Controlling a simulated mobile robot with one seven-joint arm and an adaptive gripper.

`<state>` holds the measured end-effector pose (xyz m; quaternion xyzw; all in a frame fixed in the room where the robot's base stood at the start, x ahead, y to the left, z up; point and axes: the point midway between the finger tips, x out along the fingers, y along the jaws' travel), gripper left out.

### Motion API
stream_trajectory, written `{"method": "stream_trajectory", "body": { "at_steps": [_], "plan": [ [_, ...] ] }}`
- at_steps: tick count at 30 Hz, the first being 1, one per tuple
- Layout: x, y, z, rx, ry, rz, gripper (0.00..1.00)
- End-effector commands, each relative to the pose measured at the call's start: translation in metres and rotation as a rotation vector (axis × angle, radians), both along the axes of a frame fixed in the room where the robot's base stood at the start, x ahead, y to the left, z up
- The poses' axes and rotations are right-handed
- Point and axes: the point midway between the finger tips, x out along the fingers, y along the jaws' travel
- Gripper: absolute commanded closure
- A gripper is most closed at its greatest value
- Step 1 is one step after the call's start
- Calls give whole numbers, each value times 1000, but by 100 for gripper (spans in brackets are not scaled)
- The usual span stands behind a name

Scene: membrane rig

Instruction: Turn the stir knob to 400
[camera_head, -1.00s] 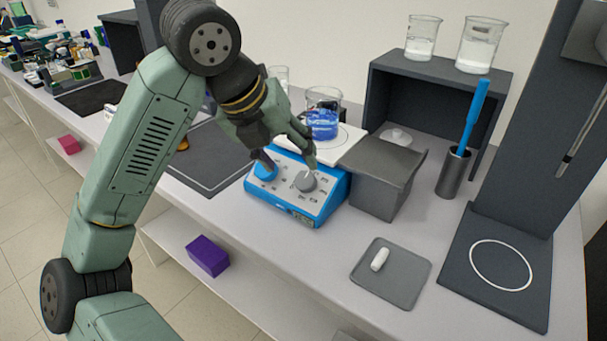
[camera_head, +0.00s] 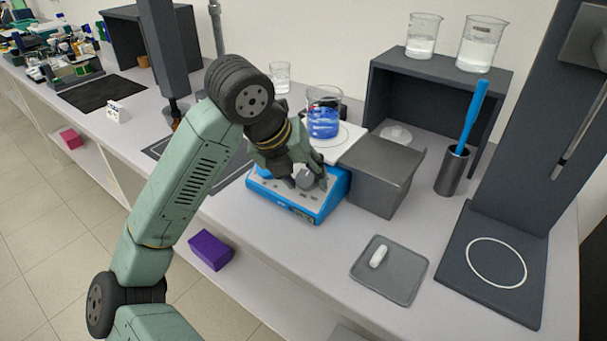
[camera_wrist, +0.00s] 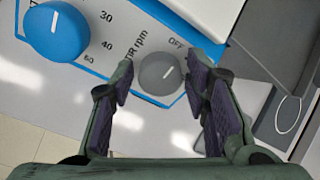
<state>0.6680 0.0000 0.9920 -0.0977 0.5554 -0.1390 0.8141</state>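The stir knob is the grey round knob (camera_wrist: 161,75) on the blue and white stirrer hotplate (camera_head: 296,207). My gripper (camera_wrist: 160,84) is open, with one dark-padded finger left and one right of the knob. A gap shows on both sides, so it does not appear gripped. In the head view my gripper (camera_head: 306,184) is low over the front panel, partly hiding the grey knob.
A blue knob (camera_wrist: 57,31) with numbers around it sits left of the grey knob. A beaker of blue liquid (camera_head: 323,118) stands on the hotplate's plate. A grey box (camera_head: 380,176) is close on the right. A tray (camera_head: 389,282) with a white stir bar lies in front.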

Motion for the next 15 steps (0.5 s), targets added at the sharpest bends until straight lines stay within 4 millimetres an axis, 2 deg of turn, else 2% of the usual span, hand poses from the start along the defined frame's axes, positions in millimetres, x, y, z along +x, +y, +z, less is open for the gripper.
{"method": "stream_trajectory", "body": {
  "at_steps": [2, 15],
  "plan": [
    [0, 0, 0, 0, 0, 0, 65],
    [0, 0, 0, 0, 0, 0, 94]
  ]
}}
